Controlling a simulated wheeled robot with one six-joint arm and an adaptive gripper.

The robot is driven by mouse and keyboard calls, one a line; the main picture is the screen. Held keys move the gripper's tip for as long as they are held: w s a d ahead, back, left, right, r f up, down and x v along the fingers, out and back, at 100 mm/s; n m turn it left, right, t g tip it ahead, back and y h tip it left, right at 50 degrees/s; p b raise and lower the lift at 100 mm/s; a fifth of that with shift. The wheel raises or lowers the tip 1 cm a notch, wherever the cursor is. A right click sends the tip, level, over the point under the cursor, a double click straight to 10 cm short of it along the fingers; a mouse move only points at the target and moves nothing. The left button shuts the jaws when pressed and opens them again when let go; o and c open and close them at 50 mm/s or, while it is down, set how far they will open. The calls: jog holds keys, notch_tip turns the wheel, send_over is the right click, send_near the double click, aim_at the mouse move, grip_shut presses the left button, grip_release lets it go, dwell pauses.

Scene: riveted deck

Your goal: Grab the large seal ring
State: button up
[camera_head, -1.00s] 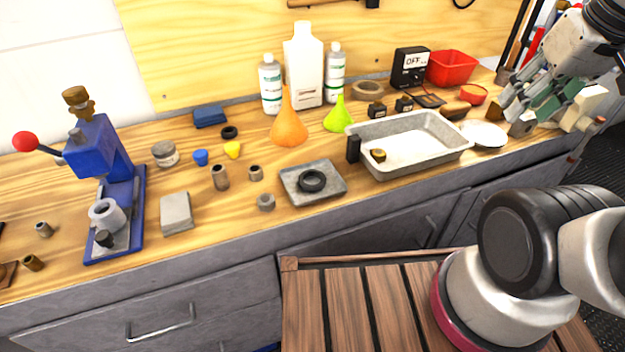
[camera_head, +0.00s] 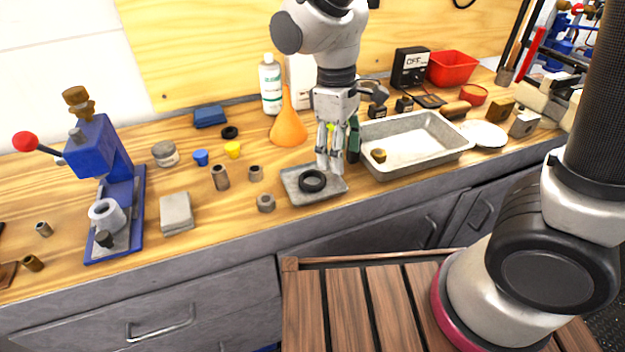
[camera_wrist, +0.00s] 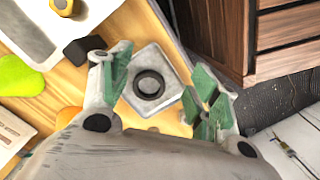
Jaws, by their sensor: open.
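The large seal ring (camera_head: 312,181) is a black ring lying flat on a grey square plate (camera_head: 297,195) near the front of the bench. My gripper (camera_head: 330,170) is just above the plate's back right part, pointing down, beside the ring in the head view. In the wrist view the ring (camera_wrist: 149,84) lies on the plate (camera_wrist: 165,62) between my two spread green-padded fingers (camera_wrist: 160,98). The gripper is open and empty. The ring is fully visible there, and I see no contact with it.
A hex nut (camera_head: 266,203) and small bushings (camera_head: 220,177) stand left. An orange funnel (camera_head: 289,128) is behind. A smaller black ring (camera_head: 229,132) lies farther back left.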

aim_at(314, 178)
jog(key=a, duration=0.1)
jog(key=a+f, duration=0.1)
jog(key=w+a+n, duration=0.1)
jog(key=shift+f, duration=0.35)
jog(key=shift+w+a+r+n+t+y, duration=0.15)
jog(key=shift+w+a+n, duration=0.05)
jog(key=shift+w+a, duration=0.35)
jog(key=shift+w+a+r+n+t+y, duration=0.1)
jog(key=shift+w+a+n+t+y, duration=0.1)
jog(key=shift+w+a, duration=0.3)
jog(key=shift+f, duration=0.2)
jog(key=f, duration=0.7)
jog(key=shift+d+f, duration=0.15)
jog(key=shift+d, duration=0.1)
jog(key=shift+c, duration=0.4)
jog(key=c, duration=0.4)
